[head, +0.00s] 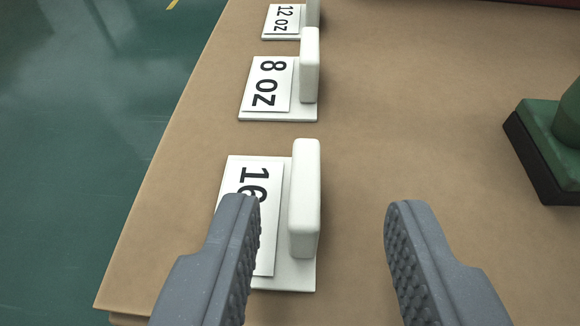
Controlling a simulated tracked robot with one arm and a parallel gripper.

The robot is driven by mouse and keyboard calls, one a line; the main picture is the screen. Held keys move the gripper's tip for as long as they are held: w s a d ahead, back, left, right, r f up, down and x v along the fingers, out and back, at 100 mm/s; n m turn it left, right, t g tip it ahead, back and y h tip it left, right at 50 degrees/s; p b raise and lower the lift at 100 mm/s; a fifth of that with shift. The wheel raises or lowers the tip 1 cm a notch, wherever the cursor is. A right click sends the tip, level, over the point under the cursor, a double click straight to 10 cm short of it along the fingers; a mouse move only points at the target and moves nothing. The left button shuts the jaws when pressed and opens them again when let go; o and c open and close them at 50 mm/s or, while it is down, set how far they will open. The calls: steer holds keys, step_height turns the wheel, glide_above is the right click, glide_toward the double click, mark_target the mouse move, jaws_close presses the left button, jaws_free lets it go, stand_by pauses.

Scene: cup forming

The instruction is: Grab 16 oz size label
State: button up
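The 16 oz size label (272,180) is a white plate with an upright white handle (305,200) on its right side. It lies on the tan table near the front left, and only the "16" of its text shows; my left finger covers the rest. My gripper (320,225) is open and empty. The handle stands between the two fingers in the picture, close to the left finger and well apart from the right one. I cannot tell whether the fingers are down at the handle's height.
An 8 oz label (268,85) and a 12 oz label (284,20) of the same kind stand in line behind it on the table (420,110). A green object on a black base (545,160) is at the right. The table's left edge drops to a green floor (90,150).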

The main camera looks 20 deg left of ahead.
mark_target(305, 201)
steer(key=x, duration=0.1)
steer(key=b+x, duration=0.1)
steer(key=x, duration=0.3)
steer(key=shift+s+a+f+b, duration=0.15)
steer(key=shift+a+b, duration=0.15)
steer(key=shift+b, duration=0.1)
jaws_close()
